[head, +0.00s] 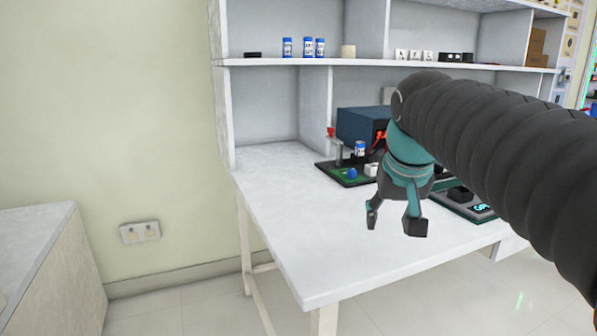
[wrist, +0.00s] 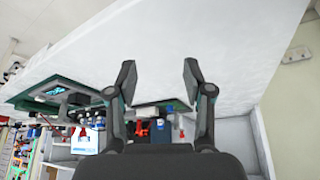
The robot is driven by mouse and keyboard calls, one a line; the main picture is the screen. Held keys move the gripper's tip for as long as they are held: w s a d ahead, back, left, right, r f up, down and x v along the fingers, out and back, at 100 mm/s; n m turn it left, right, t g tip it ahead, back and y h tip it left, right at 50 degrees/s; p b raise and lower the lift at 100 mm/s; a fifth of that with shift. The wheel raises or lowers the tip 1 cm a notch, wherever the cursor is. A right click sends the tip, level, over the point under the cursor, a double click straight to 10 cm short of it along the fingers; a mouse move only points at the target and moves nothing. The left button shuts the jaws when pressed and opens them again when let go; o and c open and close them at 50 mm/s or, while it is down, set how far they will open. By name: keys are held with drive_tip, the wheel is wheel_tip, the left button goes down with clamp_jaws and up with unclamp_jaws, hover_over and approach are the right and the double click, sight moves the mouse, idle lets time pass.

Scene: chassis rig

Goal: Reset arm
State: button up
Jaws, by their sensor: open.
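My gripper (head: 397,222) hangs over the white table in the head view, its two dark fingertips apart and empty. It also shows in the wrist view (wrist: 158,78), with the fingers spread and nothing between the tips. My dark ribbed arm comes in from the right in the head view and hides part of the table's back right. The white table (head: 290,215) lies below and around the gripper, and its surface near the front left is bare.
A green-and-black board (head: 345,178) with a blue-and-white can (head: 360,149) stands behind the gripper. A scale-like device (head: 462,205) sits to the right, partly hidden. The shelf (head: 280,62) above holds blue cans (head: 287,47) and small boxes. The table's left front is free.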

drive_tip(key=s+f, duration=1.6)
drive_tip(key=s, duration=0.1)
drive_tip(key=shift+f+n+t+p, duration=0.2)
drive_tip(key=shift+n+t+p, duration=0.1)
drive_tip(key=shift+n+p, duration=0.15)
drive_tip(key=shift+d, duration=0.1)
drive_tip(key=shift+c, duration=0.2)
